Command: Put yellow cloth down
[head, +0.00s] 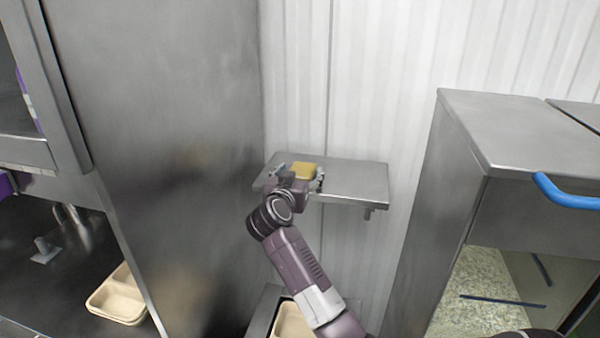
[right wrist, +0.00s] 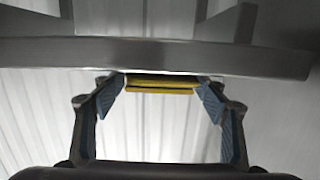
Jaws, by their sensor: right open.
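The yellow cloth (head: 304,171) is at the small metal wall shelf (head: 355,181), towards its left end, and appears to rest on it. My right gripper (head: 299,177) is open at the shelf, with one finger on each side of the cloth. In the right wrist view the cloth (right wrist: 160,87) shows as a thin folded yellow strip at the shelf edge (right wrist: 150,57). My left gripper is out of view.
A tall metal cabinet (head: 165,120) stands close to the shelf's left. A steel unit (head: 515,125) with a blue handle (head: 568,193) is at the right. Beige trays (head: 118,297) lie low at the left. The shelf's right part is bare.

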